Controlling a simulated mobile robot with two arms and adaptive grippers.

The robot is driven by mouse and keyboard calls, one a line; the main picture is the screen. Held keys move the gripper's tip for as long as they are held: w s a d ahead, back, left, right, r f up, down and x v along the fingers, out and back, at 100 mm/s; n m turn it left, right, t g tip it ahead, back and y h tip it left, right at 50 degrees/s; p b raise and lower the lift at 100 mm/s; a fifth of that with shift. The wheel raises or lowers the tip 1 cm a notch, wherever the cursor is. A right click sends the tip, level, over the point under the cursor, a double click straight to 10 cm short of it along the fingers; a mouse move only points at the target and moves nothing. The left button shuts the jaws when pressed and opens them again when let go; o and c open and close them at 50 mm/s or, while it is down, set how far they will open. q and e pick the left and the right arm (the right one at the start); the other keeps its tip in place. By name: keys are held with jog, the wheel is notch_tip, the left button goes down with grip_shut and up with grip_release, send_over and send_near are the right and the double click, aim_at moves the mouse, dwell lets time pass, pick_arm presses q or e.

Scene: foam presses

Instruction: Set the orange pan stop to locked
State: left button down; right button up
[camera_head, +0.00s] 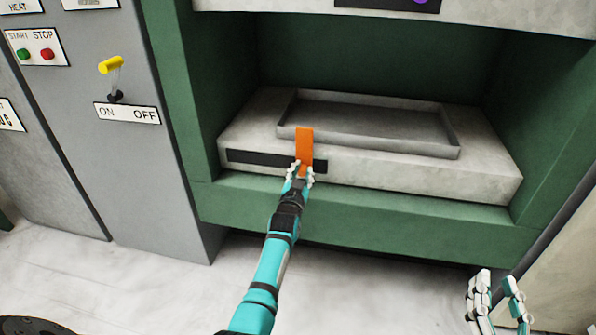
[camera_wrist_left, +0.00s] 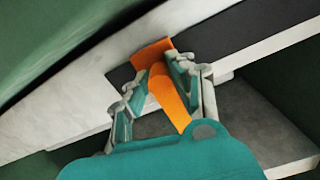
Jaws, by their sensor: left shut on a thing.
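The orange pan stop (camera_head: 304,146) stands upright at the front of the grey press bed (camera_head: 490,177), in front of a dark strip (camera_head: 250,158) on the bed's front face. My left gripper (camera_head: 300,172) is shut on the lower part of the stop. In the left wrist view the orange stop (camera_wrist_left: 168,92) lies between the fingers of my left gripper (camera_wrist_left: 156,90). Any marking for locked is not readable. My right gripper (camera_head: 498,285) is at the lower right, its fingers apart and empty, away from the press.
A shallow grey pan (camera_head: 375,125) rests on the bed behind the stop. Green press walls (camera_head: 550,130) close in both sides. A grey cabinet (camera_head: 150,180) at left carries a yellow-handled lever (camera_head: 111,66) above an ON/OFF plate (camera_head: 128,112). The pale floor in front is clear.

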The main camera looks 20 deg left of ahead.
pick_arm(q)
jog(key=shift+d+r, duration=0.1)
jog(key=shift+d, duration=0.1)
jog(key=c, duration=1.1)
grip_release()
jog(key=shift+w+d, duration=0.1)
jog(key=shift+w, duration=0.05)
